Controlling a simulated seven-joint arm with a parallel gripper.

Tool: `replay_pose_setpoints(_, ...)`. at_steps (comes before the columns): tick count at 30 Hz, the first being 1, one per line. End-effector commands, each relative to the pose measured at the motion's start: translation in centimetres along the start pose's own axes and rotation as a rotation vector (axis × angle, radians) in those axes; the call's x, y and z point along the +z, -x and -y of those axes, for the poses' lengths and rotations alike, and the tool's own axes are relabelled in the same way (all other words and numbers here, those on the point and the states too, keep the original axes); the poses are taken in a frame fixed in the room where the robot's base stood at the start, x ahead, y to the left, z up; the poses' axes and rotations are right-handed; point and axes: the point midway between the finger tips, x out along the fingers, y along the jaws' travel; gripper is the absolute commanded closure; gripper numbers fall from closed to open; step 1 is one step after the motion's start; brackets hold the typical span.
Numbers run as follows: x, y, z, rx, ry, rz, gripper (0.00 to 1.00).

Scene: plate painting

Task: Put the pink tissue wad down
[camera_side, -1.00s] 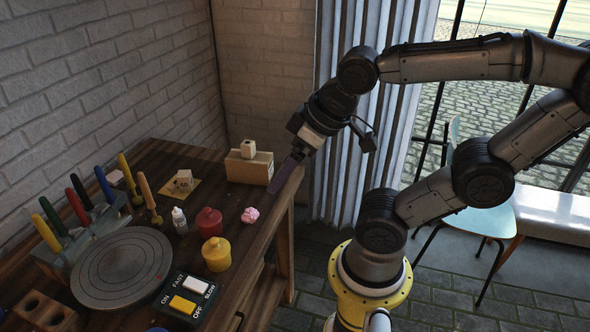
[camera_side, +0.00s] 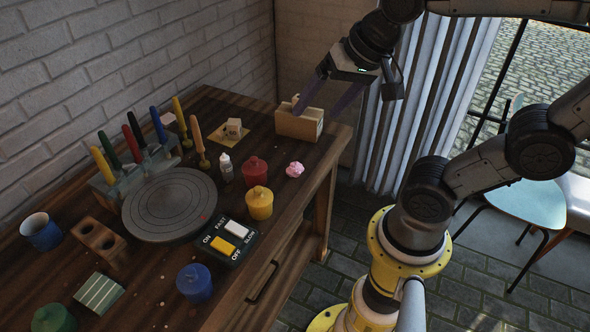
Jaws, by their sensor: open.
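The pink tissue wad (camera_side: 295,169) lies on the wooden table near its right edge, just right of the red jar. My gripper (camera_side: 318,112) is open, with its purple fingers spread and pointing down around the wooden box at the back right of the table. It is above and behind the pink wad, apart from it. Whether anything touches the fingers is hard to tell.
The wooden box (camera_side: 299,126) stands at the table's back right. A red jar (camera_side: 255,171), yellow jar (camera_side: 259,204), small white bottle (camera_side: 225,168) and switch box (camera_side: 230,241) are nearby. A grey turntable (camera_side: 168,205) stands left. Brush handles (camera_side: 134,141) stand behind it.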

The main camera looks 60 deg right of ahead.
Motion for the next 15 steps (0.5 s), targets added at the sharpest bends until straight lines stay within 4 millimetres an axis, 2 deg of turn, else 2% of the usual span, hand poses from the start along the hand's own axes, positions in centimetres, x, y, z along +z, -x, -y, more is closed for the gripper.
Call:
replay_pose_setpoints(3, -3.6, -3.0, 0.9, 0.077, -0.31, 0.036, 0.15)
replay_pose_setpoints(7, -6.9, -7.1, 0.7, 0.17, -0.6, 0.063, 0.15)
replay_pose_setpoints(12, -9.9, -13.4, -1.6, 0.307, -0.88, 0.097, 0.15)
replay_pose_setpoints(15, -10.5, -16.7, -3.5, 0.381, -0.96, 0.124, 0.15)
